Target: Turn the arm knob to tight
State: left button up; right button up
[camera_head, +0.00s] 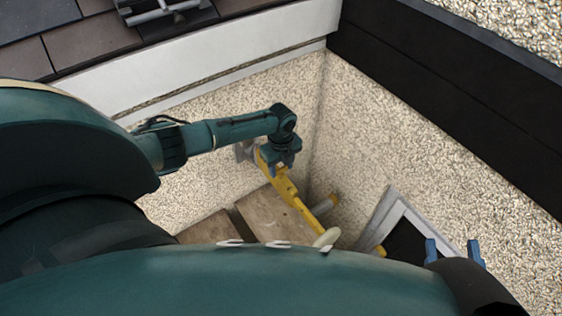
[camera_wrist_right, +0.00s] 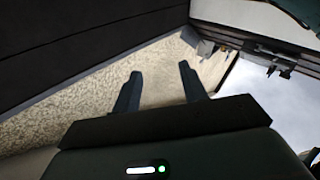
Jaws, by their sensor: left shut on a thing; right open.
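A long yellow arm (camera_head: 305,214) slants down to the right from a grey bracket on the pebbled wall in the head view. My left gripper (camera_head: 282,163) is at the upper part of this arm. It is shut on what seems to be the arm knob, which its fingers and wrist hide, so the knob's setting cannot be read. My right gripper (camera_head: 453,250) is open at the lower right, far from the yellow arm. Its two fingers show apart and empty in the right wrist view (camera_wrist_right: 160,82).
Wooden planks (camera_head: 275,216) lie below the yellow arm. A grey-framed dark opening (camera_head: 400,236) is in the right wall. Roof tiles (camera_head: 90,45) and a white board (camera_head: 215,52) are at the upper left. A dark band (camera_head: 450,70) runs along the right wall.

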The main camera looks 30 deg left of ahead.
pick_arm(q)
jog(key=o, duration=1)
jog(key=shift+r, duration=0.1)
pick_arm(e)
jog(key=shift+r, duration=0.1)
pick_arm(q)
jog(key=shift+r, duration=0.35)
jog(key=shift+r+p, duration=2.75)
jog(key=shift+r, duration=3.4)
pick_arm(e)
jog(key=shift+d+f+m+g+h, duration=0.15)
jog(key=shift+d+m+g+h, duration=0.4)
jog(key=shift+g+h, duration=0.25)
jog(key=shift+d+f+m+g+h, duration=0.1)
jog(key=shift+d+m+g+h, duration=0.3)
jog(key=shift+m+g+h, duration=0.25)
